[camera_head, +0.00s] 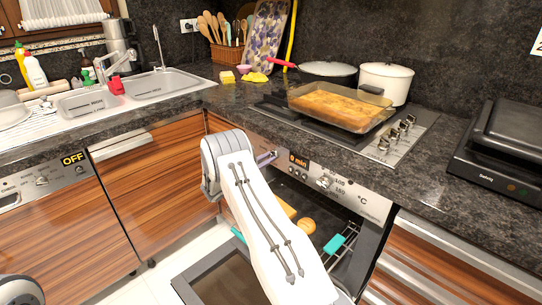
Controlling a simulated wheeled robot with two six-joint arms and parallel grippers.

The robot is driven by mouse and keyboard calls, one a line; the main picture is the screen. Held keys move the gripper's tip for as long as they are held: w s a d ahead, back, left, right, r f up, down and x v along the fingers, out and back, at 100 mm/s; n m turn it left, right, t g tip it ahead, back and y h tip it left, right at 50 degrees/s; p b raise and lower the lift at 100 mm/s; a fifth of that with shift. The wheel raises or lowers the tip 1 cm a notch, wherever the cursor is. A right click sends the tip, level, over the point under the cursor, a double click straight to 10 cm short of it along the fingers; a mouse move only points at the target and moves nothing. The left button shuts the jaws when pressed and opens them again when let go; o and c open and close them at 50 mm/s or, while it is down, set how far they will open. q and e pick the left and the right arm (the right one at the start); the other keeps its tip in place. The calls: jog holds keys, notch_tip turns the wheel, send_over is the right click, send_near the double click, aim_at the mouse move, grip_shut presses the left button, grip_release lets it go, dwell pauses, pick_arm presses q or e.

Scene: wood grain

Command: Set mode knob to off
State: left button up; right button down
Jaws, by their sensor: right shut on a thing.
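The oven's control panel (362,199) runs under the counter edge. It has a display reading "0 min" (299,161) and a temperature knob (324,182) on its right part. My right arm reaches up in front of the panel. My right gripper (266,158) is at the panel's left part, left of the display, and shut on what seems to be the mode knob. The knob and its pointer are hidden behind the gripper and arm, so its setting cannot be read. My left gripper is not in view; only part of my left arm shows at the lower left.
The oven door (215,283) hangs open below my right arm, with a round bun (307,226) inside. A glass baking dish (340,106) and white pot (386,81) stand on the hob. A dishwasher panel at left shows "OFF" (73,158).

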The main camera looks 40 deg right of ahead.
jog(key=shift+f, duration=0.1)
jog(key=n+p, duration=0.1)
jog(key=n, duration=0.3)
jog(key=shift+p, duration=0.35)
jog(key=c, duration=0.7)
grip_release()
jog(key=shift+a, duration=0.1)
jog(key=shift+a, duration=0.6)
jog(key=shift+s+a+p, duration=0.15)
jog(key=shift+a, duration=1.25)
jog(key=shift+s+a+p, duration=0.1)
jog(key=shift+a+p, duration=0.05)
jog(key=shift+a, duration=1.25)
